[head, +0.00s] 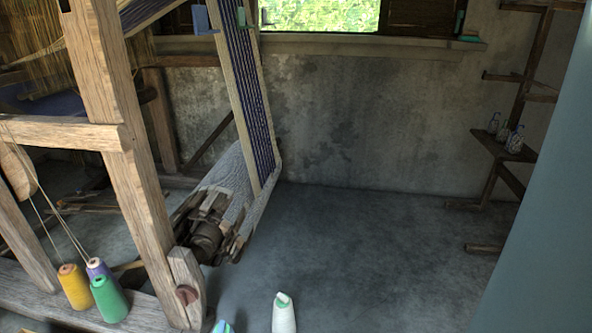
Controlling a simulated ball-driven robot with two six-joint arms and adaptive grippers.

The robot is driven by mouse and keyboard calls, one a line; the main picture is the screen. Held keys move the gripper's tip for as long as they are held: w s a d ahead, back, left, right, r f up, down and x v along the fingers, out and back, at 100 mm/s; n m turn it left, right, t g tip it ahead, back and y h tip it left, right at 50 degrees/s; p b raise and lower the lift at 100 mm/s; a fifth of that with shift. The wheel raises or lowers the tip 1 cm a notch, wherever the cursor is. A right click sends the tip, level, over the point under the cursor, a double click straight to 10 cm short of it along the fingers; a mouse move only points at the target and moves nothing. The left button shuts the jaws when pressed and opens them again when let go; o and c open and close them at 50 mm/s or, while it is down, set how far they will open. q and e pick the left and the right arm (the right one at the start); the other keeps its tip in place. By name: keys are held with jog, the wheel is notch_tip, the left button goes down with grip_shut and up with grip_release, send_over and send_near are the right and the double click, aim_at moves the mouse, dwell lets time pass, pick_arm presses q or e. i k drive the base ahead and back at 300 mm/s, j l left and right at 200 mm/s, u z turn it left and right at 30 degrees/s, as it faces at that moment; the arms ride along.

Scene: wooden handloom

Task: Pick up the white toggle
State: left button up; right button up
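I cannot make out a white toggle for sure in the head view. A white, cone-like object (284,314) with a green patch at its top stands at the bottom edge, its lower part cut off by the frame. I cannot tell whether it is a toggle or a yarn cone. Neither my left nor my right gripper shows in this view.
The wooden loom (122,130) fills the left, with its cloth roller (228,195). Yellow (75,288), green (109,300) and purple cones stand on its lower beam. A blue-green object (222,327) is cut off below. Shelves (505,150) stand right; mid-floor is clear.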

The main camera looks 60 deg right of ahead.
aim_at(282, 297)
jog(key=z, duration=1.35)
